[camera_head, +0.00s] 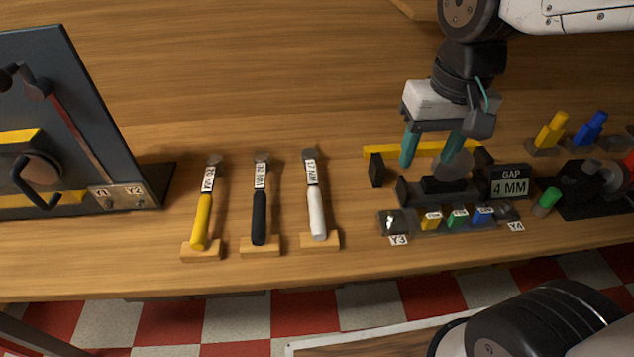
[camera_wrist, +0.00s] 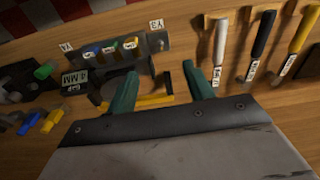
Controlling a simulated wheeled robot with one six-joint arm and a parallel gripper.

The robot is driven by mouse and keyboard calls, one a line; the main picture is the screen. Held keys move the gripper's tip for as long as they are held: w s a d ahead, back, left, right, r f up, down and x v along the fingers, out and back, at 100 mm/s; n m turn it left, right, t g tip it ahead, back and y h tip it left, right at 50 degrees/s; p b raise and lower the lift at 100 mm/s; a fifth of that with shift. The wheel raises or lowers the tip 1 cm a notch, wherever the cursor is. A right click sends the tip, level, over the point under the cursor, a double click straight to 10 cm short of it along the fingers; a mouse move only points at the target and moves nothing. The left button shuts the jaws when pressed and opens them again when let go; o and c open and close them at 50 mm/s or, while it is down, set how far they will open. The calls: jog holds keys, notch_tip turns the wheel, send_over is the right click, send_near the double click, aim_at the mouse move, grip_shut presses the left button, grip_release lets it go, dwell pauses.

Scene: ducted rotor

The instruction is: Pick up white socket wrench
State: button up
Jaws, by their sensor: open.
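The white socket wrench (camera_head: 316,211) lies on the wooden table, right of the black and yellow ones, with its white handle on a small wooden block. A label sits near its grey head, which points away from the table's front edge. It also shows in the wrist view (camera_wrist: 220,43), right of centre, beyond the fingers. My gripper (camera_head: 430,156) is open and empty, with two green fingers. It hangs over the gap fixture, to the right of the white wrench and apart from it. In the wrist view the open fingers (camera_wrist: 158,82) point toward the fixture and wrench area.
A black wrench (camera_head: 259,211) and yellow wrench (camera_head: 202,215) lie left of the white one. The fixture with the 4 MM display (camera_head: 510,187) is under my gripper. A dark upright panel (camera_head: 92,110) stands at left. The table behind the wrenches is clear.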

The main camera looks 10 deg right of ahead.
jog(key=w+a+f, duration=0.6)
jog(key=w+a, duration=0.2)
send_over(314, 194)
jog(key=shift+g, duration=0.4)
jog(key=f, duration=0.7)
jog(key=shift+w+d+f, duration=0.1)
jog(key=shift+d+f, duration=0.1)
jog(key=shift+d, duration=0.2)
jog(key=f, duration=0.8)
jog(key=shift+a+f, duration=0.25)
jog(key=shift+a, duration=0.15)
grip_shut()
